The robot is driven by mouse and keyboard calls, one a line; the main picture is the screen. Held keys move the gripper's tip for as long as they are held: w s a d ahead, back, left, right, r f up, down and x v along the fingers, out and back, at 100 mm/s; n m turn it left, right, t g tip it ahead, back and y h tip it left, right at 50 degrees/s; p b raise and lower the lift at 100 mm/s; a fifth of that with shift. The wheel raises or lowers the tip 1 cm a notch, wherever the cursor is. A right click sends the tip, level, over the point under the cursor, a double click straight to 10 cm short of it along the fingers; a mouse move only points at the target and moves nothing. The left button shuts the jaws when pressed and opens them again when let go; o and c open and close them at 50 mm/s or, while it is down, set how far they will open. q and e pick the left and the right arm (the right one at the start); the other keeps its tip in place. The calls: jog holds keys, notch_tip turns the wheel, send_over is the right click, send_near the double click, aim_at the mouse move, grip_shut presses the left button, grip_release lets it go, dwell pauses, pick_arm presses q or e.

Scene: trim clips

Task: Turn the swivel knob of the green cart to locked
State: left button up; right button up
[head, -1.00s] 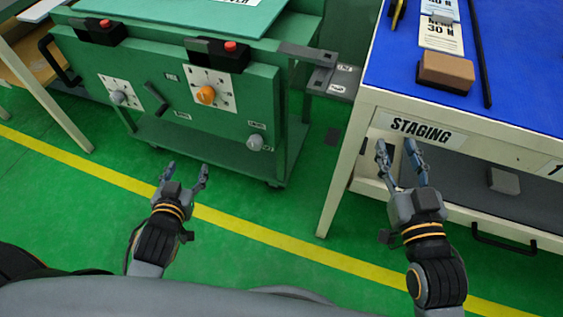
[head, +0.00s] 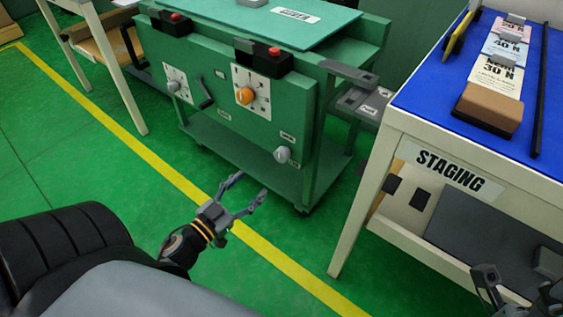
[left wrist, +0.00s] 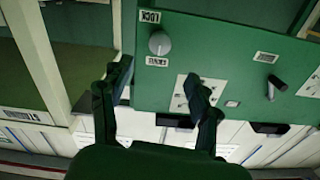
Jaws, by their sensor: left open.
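The green cart (head: 222,118) stands ahead with its front panel towards me. A round grey knob (head: 282,154) sits at the panel's lower right, with small labels beside it. In the left wrist view the same knob (left wrist: 159,43) has one label reading LOCK, and its pointing direction is unclear. My left gripper (head: 252,184) is open and empty, in front of the cart, lower than the knob and left of it in the picture, apart from it. In the left wrist view its fingers (left wrist: 157,75) are spread. My right gripper (head: 520,281) is partly cut off at bottom right.
The panel also holds an orange knob (head: 244,96), another grey knob (head: 173,87) and a dark crank handle (head: 206,93). The white STAGING table (head: 362,210) stands close on the right, its leg near the cart. Green floor lies open in front.

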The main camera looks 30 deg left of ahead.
aim_at(279, 158)
pick_arm(q)
jog(key=w, duration=0.4)
jog(key=w+b, duration=0.1)
jog(key=w, duration=0.3)
jog(key=w+d, duration=0.1)
jog(key=w, duration=0.3)
jog(key=shift+b, duration=0.3)
jog(key=shift+s, duration=0.1)
jog(key=c, duration=1.2)
